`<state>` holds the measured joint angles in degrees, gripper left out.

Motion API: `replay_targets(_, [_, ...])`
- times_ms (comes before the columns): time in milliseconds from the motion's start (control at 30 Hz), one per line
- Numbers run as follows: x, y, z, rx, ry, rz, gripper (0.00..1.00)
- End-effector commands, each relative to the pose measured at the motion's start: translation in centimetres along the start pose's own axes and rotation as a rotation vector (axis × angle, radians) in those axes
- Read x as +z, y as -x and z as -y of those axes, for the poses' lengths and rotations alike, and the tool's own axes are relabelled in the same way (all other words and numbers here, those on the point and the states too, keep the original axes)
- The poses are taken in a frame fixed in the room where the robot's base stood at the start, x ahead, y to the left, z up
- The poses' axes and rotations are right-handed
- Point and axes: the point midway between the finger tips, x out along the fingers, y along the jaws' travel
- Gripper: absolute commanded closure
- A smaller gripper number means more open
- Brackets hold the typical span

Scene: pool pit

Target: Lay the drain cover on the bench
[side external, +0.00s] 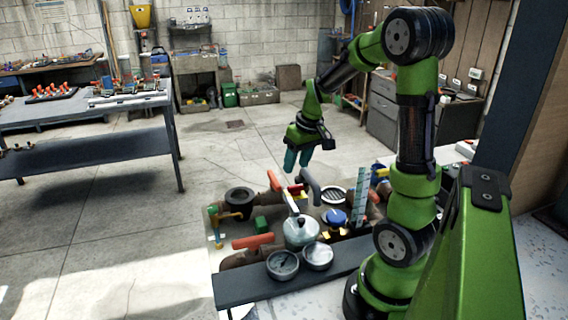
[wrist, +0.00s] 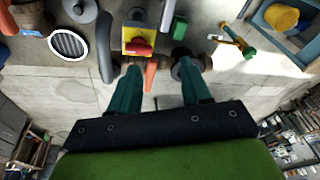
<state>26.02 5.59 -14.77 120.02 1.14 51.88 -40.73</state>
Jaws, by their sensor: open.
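The drain cover (side external: 334,195), a round dark grille with a pale rim, lies among the pool fittings in the side view. In the wrist view the drain cover (wrist: 69,44) is at the upper left, apart from my fingers. My gripper (side external: 297,160) is open and empty, pointing down above the fittings, to the left of and higher than the cover. In the wrist view my gripper (wrist: 156,66) has its teal fingers spread, with an orange handle showing between them. A metal bench (side external: 90,113) stands at the left; I cannot tell if it is the task's bench.
A grey pipe (wrist: 104,46) stands between the cover and my fingers. A yellow box with a red knob (wrist: 138,40) is close by. A dark board (side external: 285,284) runs along the front, with a gauge (side external: 282,264) at its edge. Floor at left is clear.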

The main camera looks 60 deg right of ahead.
Motion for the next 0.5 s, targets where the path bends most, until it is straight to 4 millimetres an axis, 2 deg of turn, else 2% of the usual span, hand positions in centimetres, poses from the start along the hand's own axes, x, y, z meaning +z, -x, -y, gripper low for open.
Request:
replay_targets(33, [0.3, 2.0, 3.6, -0.032, 0.017, -0.05, 0.52])
replay_targets(133, [1.9, 5.1, 9.4, -0.093, 0.024, -0.121, 0.52])
replay_targets(200, [3.8, 7.0, 12.9, -0.137, 0.029, -0.165, 0.52])
replay_targets(333, [7.7, 9.6, 17.5, -0.214, 0.037, -0.227, 0.52])
replay_targets(500, [11.5, 11.3, 20.3, -0.283, 0.035, -0.275, 0.52])
